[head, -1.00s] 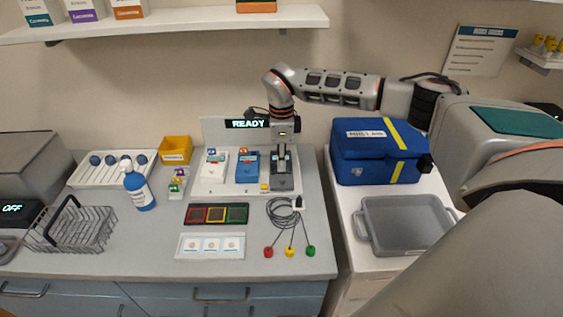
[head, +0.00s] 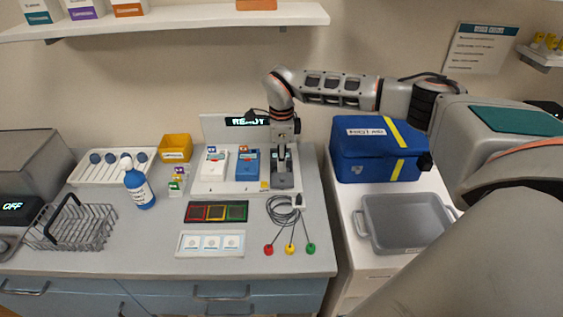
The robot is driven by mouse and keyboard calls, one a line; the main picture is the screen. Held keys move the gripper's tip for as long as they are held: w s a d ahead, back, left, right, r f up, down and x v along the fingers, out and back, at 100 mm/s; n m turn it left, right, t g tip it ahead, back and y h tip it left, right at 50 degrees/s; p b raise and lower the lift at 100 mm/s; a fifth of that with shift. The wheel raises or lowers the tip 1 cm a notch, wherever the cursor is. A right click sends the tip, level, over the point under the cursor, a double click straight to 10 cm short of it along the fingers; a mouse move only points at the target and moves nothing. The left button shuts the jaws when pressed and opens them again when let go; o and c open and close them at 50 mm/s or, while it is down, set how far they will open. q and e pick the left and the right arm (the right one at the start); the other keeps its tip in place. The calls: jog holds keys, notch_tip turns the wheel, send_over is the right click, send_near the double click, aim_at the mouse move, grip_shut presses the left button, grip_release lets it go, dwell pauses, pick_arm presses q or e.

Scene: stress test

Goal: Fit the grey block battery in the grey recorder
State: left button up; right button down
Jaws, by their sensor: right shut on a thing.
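The grey recorder (head: 283,183) sits at the right end of the white dock on the counter, beside a blue recorder (head: 247,165) and a white recorder (head: 215,164). My right gripper (head: 282,164) points down over the grey recorder, its fingers at the recorder's upper part. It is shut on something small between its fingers. The grey block battery cannot be made out apart from the fingers and the recorder, so I cannot tell how far it sits in the recorder. My left gripper is not in view.
A coiled cable with red, yellow and green ends (head: 290,210) lies in front of the dock. A blue bag (head: 365,150) and grey tray (head: 403,222) stand right.

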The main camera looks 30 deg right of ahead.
jog(key=shift+f, duration=0.1)
dwell(0.6)
jog(key=c, duration=2.5)
grip_release()
jog(key=shift+r, duration=0.2)
jog(key=shift+r, duration=1.8)
jog(key=shift+o, duration=0.4)
